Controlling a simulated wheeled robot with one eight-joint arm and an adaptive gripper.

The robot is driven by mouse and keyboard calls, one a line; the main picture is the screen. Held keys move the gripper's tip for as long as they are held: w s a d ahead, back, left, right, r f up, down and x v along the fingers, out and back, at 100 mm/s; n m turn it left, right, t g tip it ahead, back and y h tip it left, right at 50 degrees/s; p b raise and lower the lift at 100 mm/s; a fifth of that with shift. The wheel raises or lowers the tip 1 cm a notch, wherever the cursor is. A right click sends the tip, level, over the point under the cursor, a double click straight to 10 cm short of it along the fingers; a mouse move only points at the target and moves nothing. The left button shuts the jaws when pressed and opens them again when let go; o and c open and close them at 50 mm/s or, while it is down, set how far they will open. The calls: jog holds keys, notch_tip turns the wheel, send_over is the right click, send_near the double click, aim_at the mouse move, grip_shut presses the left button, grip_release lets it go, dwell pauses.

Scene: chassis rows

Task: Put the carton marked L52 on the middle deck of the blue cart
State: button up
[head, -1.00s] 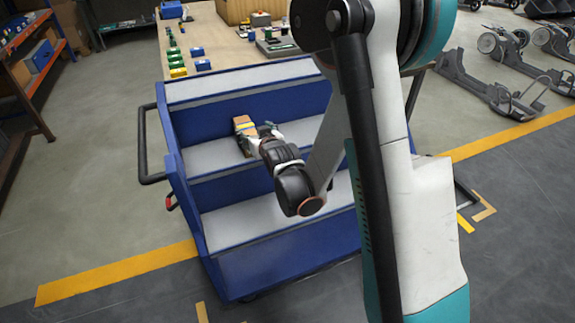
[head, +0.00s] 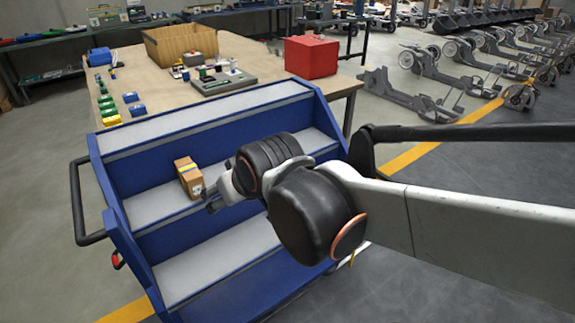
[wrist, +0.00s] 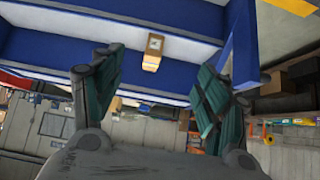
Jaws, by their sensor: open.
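The blue cart (head: 120,240) has stepped decks with pale grey tops. A small brown carton (head: 188,180) with a yellow strip on top stands on the middle deck (head: 150,206), toward its left part. A white label with a dark mark shows on its face, too small to read. The carton also shows in the wrist view (wrist: 152,52), beyond the fingers. My gripper (head: 212,203) is to the right of the carton and apart from it. In the wrist view my gripper (wrist: 155,90) has its two fingers wide apart with nothing between them.
Behind the cart is a table (head: 240,105) with a wooden crate (head: 180,44), a red box (head: 311,57) and small blue, green and yellow parts. Grey chassis (head: 420,93) stand in rows at the right. The middle deck has bare room right of the carton.

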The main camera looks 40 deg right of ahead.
jog(key=s+f+g, duration=0.1)
jog(key=s, duration=0.8)
jog(key=shift+s+g, duration=0.2)
jog(key=shift+g, duration=0.1)
dwell(0.5)
